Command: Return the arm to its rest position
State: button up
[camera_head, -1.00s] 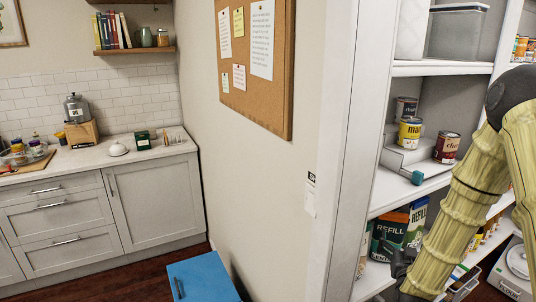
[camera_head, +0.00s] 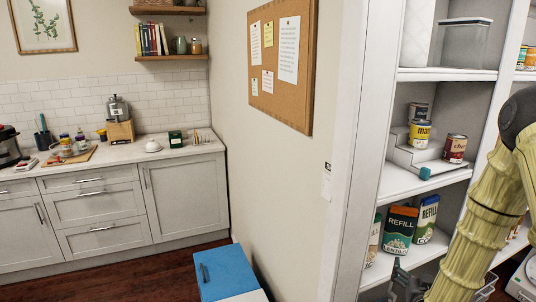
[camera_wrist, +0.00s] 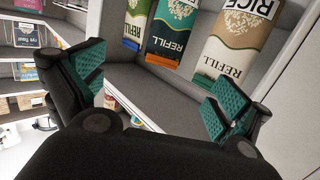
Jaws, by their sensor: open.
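My gripper (camera_head: 405,284) is low at the right in the head view, in front of the pantry shelves and partly cut off by the lower edge. My arm comes down to it from the right edge. In the wrist view, its two teal-padded fingers (camera_wrist: 158,88) are spread wide with nothing between them. Refill bags stand beyond the fingers: a teal and orange bag (camera_wrist: 176,34), a rice bag (camera_wrist: 232,38) and a green one (camera_wrist: 137,22).
The shelf unit (camera_head: 410,184) holds cans, such as a yellow can (camera_head: 420,133) and a red can (camera_head: 455,148). Its left post stands close to my gripper. A blue box (camera_head: 214,272) stands on the floor to the left. A counter (camera_head: 110,158) runs along the back wall.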

jog(key=s+a+f+n+g+y, duration=0.1)
jog(key=s+a+f+g+y, duration=0.1)
jog(key=s+a+f, duration=0.35)
jog(key=s+a+f+n+g+y, duration=0.1)
jog(key=s+a+f+g, duration=0.15)
jog(key=f, duration=0.65)
jog(key=s+a+f+g+y, duration=0.1)
jog(key=s+a+f+g, duration=0.2)
jog(key=s, duration=0.7)
jog(key=s+a+f+n+g+y, duration=0.1)
jog(key=s+a+f+g, duration=0.3)
jog(key=s, duration=0.7)
jog(key=s+a+f+g+y, duration=0.1)
jog(key=s+a+f+g, duration=0.2)
jog(key=s+a+f, duration=0.3)
jog(key=s+f, duration=0.3)
jog(key=s, duration=0.2)
jog(key=shift+a+f+n, duration=0.2)
jog(key=shift+f+n, duration=0.1)
jog(key=shift+g, duration=0.25)
